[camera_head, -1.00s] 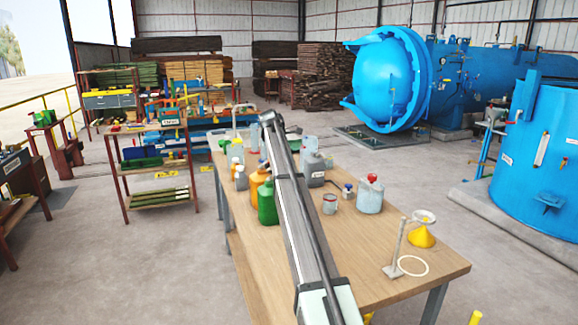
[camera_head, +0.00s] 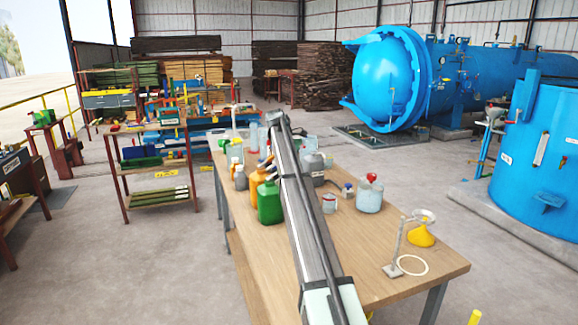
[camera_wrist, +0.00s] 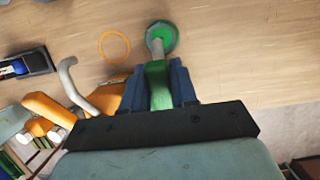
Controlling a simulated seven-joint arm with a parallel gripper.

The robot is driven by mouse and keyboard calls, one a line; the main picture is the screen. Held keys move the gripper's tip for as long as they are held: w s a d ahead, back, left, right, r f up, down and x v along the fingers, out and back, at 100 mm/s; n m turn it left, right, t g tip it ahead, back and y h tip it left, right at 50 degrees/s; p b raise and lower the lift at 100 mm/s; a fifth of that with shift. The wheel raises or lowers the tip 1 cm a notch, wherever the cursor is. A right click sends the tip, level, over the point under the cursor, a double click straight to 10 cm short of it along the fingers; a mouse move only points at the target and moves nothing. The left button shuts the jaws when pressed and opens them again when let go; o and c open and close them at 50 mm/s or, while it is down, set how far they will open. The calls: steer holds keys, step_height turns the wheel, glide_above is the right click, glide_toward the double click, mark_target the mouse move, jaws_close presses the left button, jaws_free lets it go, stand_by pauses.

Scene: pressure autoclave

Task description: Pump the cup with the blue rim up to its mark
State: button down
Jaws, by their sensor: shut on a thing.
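In the wrist view my gripper (camera_wrist: 160,88) has its two blue fingers closed on a green handle-like part (camera_wrist: 159,75). A grey neck and a round green disc (camera_wrist: 161,37) show just beyond the fingertips. In the head view my arm crosses the bench and hides the gripper. A small cup with a red mark (camera_head: 329,203) stands at mid-bench; I cannot make out its rim colour. A clear container with a red top (camera_head: 370,196) stands to its right. Clear cups (camera_head: 253,136) stand at the far end. I cannot tell which cup has the blue rim.
A green jug (camera_head: 269,204) and an orange jug (camera_head: 257,184) stand left of my arm. An orange ring (camera_wrist: 115,47) lies on the bench in the wrist view.

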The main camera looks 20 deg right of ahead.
steer(key=c, duration=1)
jaws_free()
steer(key=shift+o, duration=0.2)
steer(key=v, duration=1.3)
steer(key=shift+r, duration=0.4)
steer(key=shift+c, duration=0.5)
